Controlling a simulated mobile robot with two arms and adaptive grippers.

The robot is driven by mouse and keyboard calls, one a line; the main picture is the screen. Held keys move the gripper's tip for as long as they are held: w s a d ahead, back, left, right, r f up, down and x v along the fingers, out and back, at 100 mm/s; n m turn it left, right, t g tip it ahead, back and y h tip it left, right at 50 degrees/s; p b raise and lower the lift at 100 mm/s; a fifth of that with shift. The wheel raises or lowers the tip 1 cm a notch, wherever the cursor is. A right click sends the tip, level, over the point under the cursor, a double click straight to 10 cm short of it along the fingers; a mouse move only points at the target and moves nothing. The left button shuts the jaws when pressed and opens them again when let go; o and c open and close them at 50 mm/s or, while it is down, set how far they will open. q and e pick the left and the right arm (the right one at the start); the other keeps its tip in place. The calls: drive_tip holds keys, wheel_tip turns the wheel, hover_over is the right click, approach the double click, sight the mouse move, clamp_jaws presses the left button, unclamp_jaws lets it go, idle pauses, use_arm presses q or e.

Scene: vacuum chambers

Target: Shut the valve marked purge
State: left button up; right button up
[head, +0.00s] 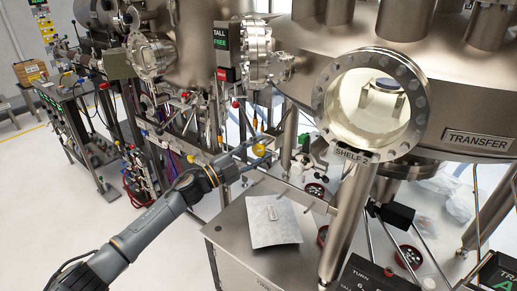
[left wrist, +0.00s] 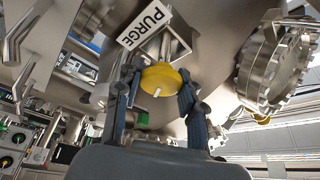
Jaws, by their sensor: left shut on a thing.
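The purge valve has a round yellow knob (left wrist: 162,79) with a pale mark on its face. A white label reading PURGE (left wrist: 144,27) is beside its stem, upside down in the left wrist view. My left gripper (left wrist: 160,92) has a dark blue finger on each side of the knob and is shut on it. In the head view my left gripper (head: 262,153) reaches in among the chamber pipework, and the small yellow knob (head: 258,150) shows between its fingers. My right gripper is in neither view.
A steel cabinet (head: 228,226) with a grey sheet (head: 273,221) on top stands right of my left arm. The TRANSFER chamber (head: 440,115) with its round window is at the right. A rack of pipes and instruments (head: 75,125) is at the left, with open floor in front.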

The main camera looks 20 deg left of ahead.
use_arm(q)
drive_tip(key=m+g+p, duration=0.1)
drive_tip(key=m, duration=0.3)
drive_tip(key=shift+r+p, duration=0.1)
drive_tip(key=shift+p, duration=0.3)
drive_tip(key=shift+m+g+y+p, duration=0.4)
drive_tip(key=shift+m+g+y, duration=0.1)
drive_tip(key=shift+m, duration=0.4)
drive_tip(key=o, duration=1.2)
drive_tip(key=shift+f, duration=0.2)
drive_tip(key=v, duration=1.2)
